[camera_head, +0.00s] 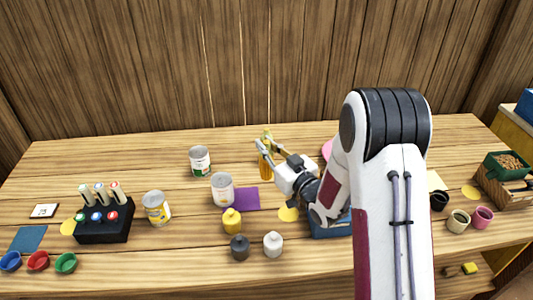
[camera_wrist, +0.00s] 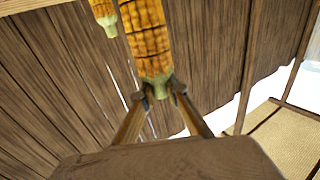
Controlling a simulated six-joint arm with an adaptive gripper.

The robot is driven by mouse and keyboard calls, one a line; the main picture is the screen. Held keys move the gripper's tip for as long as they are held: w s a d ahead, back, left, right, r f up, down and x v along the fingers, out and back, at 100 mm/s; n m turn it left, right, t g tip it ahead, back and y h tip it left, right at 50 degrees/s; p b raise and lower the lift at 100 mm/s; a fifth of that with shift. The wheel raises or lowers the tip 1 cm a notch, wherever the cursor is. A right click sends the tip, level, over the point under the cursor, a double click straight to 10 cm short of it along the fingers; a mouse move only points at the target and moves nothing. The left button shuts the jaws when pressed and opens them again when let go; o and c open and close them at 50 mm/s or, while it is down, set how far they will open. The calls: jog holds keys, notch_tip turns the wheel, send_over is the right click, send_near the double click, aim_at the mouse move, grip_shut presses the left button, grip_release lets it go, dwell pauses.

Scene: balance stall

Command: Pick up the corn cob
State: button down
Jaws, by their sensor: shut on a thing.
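The corn cob (camera_wrist: 147,35), orange-yellow with a pale green stem end, is between the two fingertips of my gripper (camera_wrist: 160,88) in the wrist view. The fingers grip it near the stem end, and its far end runs out of the top of that view. In the head view my gripper (camera_head: 268,146) is over the back middle of the table, with the yellow cob (camera_head: 265,168) partly hidden by the fingers. A second cob-like thing (camera_wrist: 104,15) shows at the upper left of the wrist view, cut off by the frame edge.
Cans (camera_head: 200,161) stand left of my gripper, another (camera_head: 222,189) nearer to it beside a purple mat (camera_head: 246,198). Small bottles (camera_head: 232,221) stand in front. A black marker holder (camera_head: 104,226) is at left; cups (camera_head: 458,221) and a green box (camera_head: 507,164) are at right.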

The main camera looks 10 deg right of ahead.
jog(key=shift+r, duration=0.6)
dwell(0.4)
jog(key=shift+d+f, duration=0.1)
jog(key=shift+d, duration=0.45)
jog(key=w+d+m+h, duration=0.1)
jog(key=w+d, duration=0.3)
jog(key=d, duration=0.7)
jog(key=w+d+m+t+h, duration=0.1)
jog(key=w+d+h, duration=0.3)
jog(key=d, duration=0.7)
jog(key=w+d+m+h, duration=0.2)
jog(key=w+d, duration=0.3)
jog(key=d, duration=0.7)
jog(key=shift+w+r+m+t+h, duration=0.15)
jog(key=shift+r+m+t+h, duration=0.3)
jog(key=shift+m, duration=0.15)
jog(key=shift+d, duration=0.1)
